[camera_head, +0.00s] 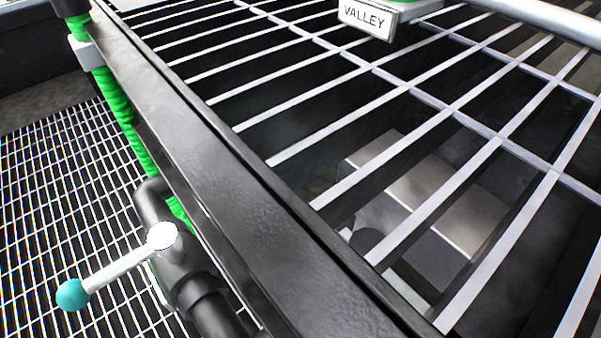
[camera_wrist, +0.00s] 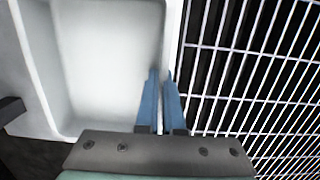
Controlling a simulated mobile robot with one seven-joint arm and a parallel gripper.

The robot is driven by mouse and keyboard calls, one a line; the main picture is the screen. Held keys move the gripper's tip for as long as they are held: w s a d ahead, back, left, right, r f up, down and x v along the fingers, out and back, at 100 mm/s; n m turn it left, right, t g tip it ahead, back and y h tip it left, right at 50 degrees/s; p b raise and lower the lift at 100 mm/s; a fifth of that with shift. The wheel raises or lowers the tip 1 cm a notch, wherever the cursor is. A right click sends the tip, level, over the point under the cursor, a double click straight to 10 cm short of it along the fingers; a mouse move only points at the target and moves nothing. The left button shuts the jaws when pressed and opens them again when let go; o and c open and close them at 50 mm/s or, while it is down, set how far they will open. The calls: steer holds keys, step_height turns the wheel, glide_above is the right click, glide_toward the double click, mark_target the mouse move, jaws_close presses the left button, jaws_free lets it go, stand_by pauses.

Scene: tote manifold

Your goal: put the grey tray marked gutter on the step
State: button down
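A pale grey tray (camera_wrist: 105,65) with raised walls fills the left of the wrist view. No marking shows on it there, so I cannot read whether it says gutter. My gripper (camera_wrist: 161,75) has two blue fingers close together at the tray's right wall, one on the inner side and one on the outer side, with the pale rim between them. It appears shut on that rim. The gripper and this tray are not seen in the head view. I cannot make out the step for certain in either view.
A plate reading VALLEY (camera_head: 368,18) hangs at the top of the head view, above a barred grating (camera_head: 415,95). A dark beam (camera_head: 235,165) crosses diagonally. A valve lever with a teal knob (camera_head: 72,294) sticks out at lower left. Pale blocks (camera_head: 440,195) show beneath the bars.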

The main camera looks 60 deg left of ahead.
steer(key=shift+r, duration=0.1)
steer(key=c, duration=1)
jaws_free()
steer(key=shift+c, duration=0.2)
step_height(320, 180, up, 12)
steer(key=a+p, duration=0.1)
steer(key=p, duration=0.7)
steer(key=shift+s+a, duration=0.15)
steer(key=shift+a, duration=0.05)
